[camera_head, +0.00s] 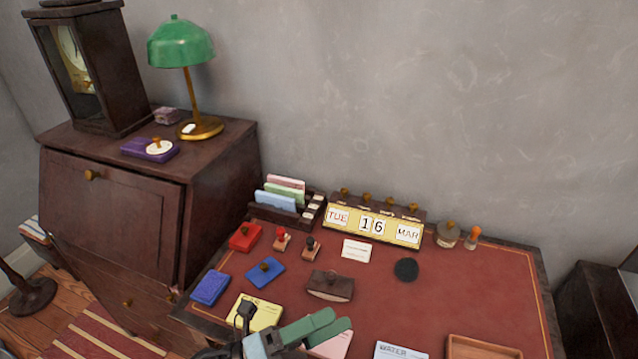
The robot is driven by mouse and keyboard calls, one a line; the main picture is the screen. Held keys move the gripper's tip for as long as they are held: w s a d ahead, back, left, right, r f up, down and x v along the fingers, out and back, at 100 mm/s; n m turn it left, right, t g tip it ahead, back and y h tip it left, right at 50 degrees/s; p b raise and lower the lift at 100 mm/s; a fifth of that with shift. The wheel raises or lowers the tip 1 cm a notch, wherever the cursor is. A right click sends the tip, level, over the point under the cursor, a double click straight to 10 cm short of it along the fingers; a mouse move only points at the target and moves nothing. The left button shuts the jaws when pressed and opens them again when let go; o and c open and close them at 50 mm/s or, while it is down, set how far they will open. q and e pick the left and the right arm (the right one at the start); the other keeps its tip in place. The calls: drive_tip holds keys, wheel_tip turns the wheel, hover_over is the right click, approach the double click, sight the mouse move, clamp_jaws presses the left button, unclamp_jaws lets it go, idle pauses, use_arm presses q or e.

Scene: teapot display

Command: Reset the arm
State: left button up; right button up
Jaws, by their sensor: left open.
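My left gripper (338,321) shows at the bottom middle of the head view, with green fingers pointing right. It is open and I see nothing held between its fingers. It is over the front part of the desk (480,290), which has a red top. The gripper partly covers a yellow pad (262,318) and a pink paper (333,345). How high it is above them is hard to tell. My right gripper is not in view.
A brown blotter (330,286), blue boxes (210,288), stamps, a card holder (283,203) and a calendar (373,225) stand on the desk. A wooden tray (482,348) lies front right. A cabinet at left carries a green lamp (180,45) and a clock (88,70). The desk's right part is mostly clear.

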use_arm(q)
drive_tip(key=s+a+f+n+t+y+p, duration=0.2)
drive_tip(key=a+f+n+t+y, duration=0.95)
drive_tip(key=n, duration=1.25)
drive_tip(key=s+a+f+n+g+y, duration=0.4)
drive_tip(key=s+a+f+n, duration=0.1)
drive_tip(key=s+f, duration=0.3)
drive_tip(key=s+a+f+n+g+y, duration=0.4)
drive_tip(key=s+f+g, duration=0.1)
drive_tip(key=s+f, duration=0.3)
drive_tip(key=shift+s+a+n+p, duration=0.3)
drive_tip(key=shift+a+n+p, duration=0.05)
drive_tip(key=shift+n, duration=0.05)
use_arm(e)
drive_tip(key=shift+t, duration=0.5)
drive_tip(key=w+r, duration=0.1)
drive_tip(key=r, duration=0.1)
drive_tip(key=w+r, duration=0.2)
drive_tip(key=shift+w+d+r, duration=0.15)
use_arm(q)
drive_tip(key=shift+r, duration=0.1)
